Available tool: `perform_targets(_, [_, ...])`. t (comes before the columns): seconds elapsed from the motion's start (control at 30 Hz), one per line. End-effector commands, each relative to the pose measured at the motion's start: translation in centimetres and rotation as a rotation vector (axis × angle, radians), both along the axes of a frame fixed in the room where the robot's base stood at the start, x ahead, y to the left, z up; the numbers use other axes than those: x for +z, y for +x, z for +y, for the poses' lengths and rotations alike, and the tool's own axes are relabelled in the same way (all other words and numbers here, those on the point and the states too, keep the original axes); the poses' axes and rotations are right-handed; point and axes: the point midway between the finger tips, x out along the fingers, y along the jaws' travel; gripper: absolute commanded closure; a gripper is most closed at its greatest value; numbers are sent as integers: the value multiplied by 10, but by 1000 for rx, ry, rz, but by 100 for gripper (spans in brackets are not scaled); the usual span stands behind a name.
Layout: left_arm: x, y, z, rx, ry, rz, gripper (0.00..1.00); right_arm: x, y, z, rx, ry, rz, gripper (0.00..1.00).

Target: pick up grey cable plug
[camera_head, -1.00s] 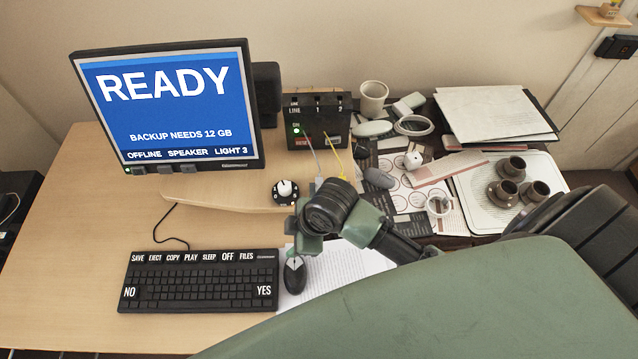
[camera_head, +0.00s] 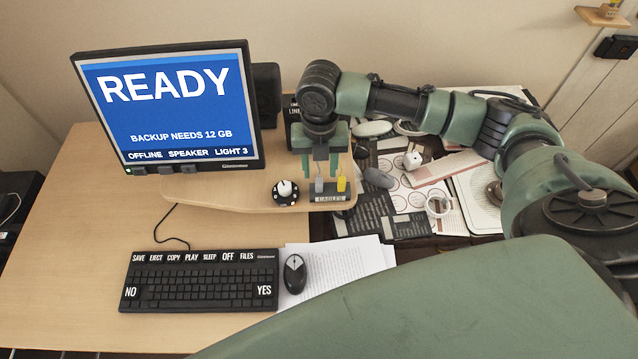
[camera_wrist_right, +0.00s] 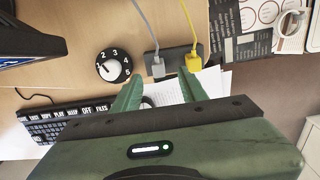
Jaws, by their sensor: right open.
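The grey cable plug (camera_head: 319,186) stands in a dark socket strip (camera_head: 330,197) on the wooden shelf. It also shows in the wrist view (camera_wrist_right: 158,69), with its grey cable running up and away. A yellow plug (camera_head: 341,184) stands just to its right in the same strip, and it also shows in the wrist view (camera_wrist_right: 193,61). My right gripper (camera_head: 320,170) is open and points down over the strip. In the wrist view its two green fingers (camera_wrist_right: 160,92) are spread and empty, with the grey plug just beyond their tips. My left gripper is out of view.
A numbered knob (camera_head: 286,192) sits close left of the strip. A monitor (camera_head: 165,105) stands at the back left, with a keyboard (camera_head: 200,281) and mouse (camera_head: 294,272) in front. Cups, papers and a tray (camera_head: 478,212) crowd the right side.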

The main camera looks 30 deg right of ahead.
Motion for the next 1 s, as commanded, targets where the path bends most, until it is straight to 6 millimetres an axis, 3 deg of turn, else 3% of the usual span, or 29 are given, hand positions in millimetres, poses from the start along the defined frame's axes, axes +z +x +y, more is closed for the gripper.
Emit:
perform_targets(0.4, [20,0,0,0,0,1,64,-54,0,2,-1,0,0,57])
perform_targets(0.67, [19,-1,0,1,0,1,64,-60,0,2,-1,0,-2,57])
perform_targets(0.7, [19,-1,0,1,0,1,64,-60,0,2,-1,0,-2,60])
perform_targets(0.83, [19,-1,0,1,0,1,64,-59,0,2,-1,0,-2,96])
perform_targets(0.87, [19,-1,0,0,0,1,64,-59,0,2,-1,0,-2,100])
perform_targets(1.0, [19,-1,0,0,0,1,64,-59,0,2,-2,0,-2,100])
